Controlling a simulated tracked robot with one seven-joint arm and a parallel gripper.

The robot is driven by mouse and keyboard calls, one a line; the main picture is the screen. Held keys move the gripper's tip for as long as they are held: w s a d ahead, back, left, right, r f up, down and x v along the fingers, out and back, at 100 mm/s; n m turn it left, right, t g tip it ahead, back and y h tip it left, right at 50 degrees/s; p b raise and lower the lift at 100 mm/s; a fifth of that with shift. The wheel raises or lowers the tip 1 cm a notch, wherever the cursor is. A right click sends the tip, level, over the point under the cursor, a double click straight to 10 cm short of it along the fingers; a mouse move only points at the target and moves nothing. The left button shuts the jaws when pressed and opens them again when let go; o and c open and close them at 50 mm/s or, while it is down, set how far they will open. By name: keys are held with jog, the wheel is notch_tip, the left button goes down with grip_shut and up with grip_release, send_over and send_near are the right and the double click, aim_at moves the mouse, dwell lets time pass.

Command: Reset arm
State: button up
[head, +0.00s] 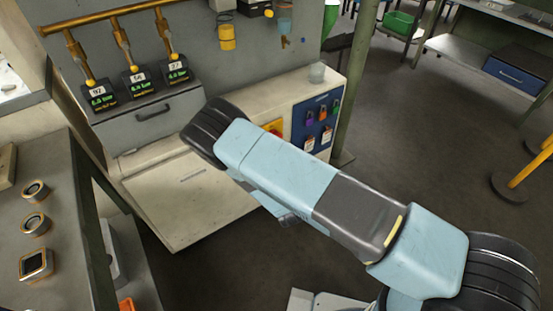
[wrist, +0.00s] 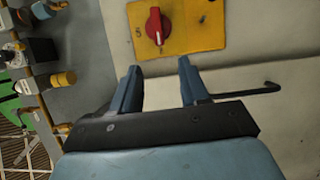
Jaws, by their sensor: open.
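My gripper (wrist: 159,85) shows in the wrist view with its two blue fingers apart and nothing between them. Beyond the fingertips is a red rotary switch (wrist: 154,26) on a yellow plate (wrist: 200,30), fixed to a pale panel. In the head view my light-blue arm stretches from the lower right to the upper left and hides the gripper. Part of the yellow plate with its red switch (head: 272,128) shows just past the arm.
Three gauges (head: 136,82) hang from a brass pipe above a grey drawer (head: 155,122). A blue lockout board (head: 317,122) with padlocks is right of the switch, below a clear cup (head: 317,72). A bench (head: 55,225) stands at left.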

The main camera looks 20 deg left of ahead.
jog(key=shift+s+d, duration=0.2)
jog(key=shift+s, duration=0.15)
dwell(0.3)
jog(key=w+d+r+m+g+h, duration=0.15)
jog(key=w+r+m+h, duration=0.25)
jog(key=w+r+m, duration=0.4)
jog(key=w+d+r+m+g+h, duration=0.1)
jog(key=w+d+r+m, duration=0.15)
jog(key=r, duration=0.45)
jog(key=w+d+r+m+g, duration=0.1)
jog(key=d+r+m, duration=0.1)
jog(key=d+r, duration=0.35)
jog(key=w+d+r+m+g+h, duration=0.1)
jog(key=w+d+r+m+g, duration=0.1)
jog(key=r, duration=0.6)
jog(key=s+d+r+m+g, duration=0.1)
jog(key=s+d+r+m, duration=0.2)
jog(key=s+d+r, duration=0.6)
jog(key=s+d+r+m+g, duration=0.2)
jog(key=s+d+r, duration=0.4)
jog(key=d+r, duration=0.6)
jog(key=s+d+r+m+g+h, duration=0.1)
jog(key=s+d+r+m, duration=0.1)
jog(key=s, duration=0.8)
jog(key=s+d+r+m+g+h, duration=0.1)
jog(key=s+d+r+m, duration=0.1)
jog(key=s+d+r, duration=0.2)
jog(key=s+d, duration=0.3)
jog(key=s, duration=0.3)
jog(key=shift+s+r, duration=0.15)
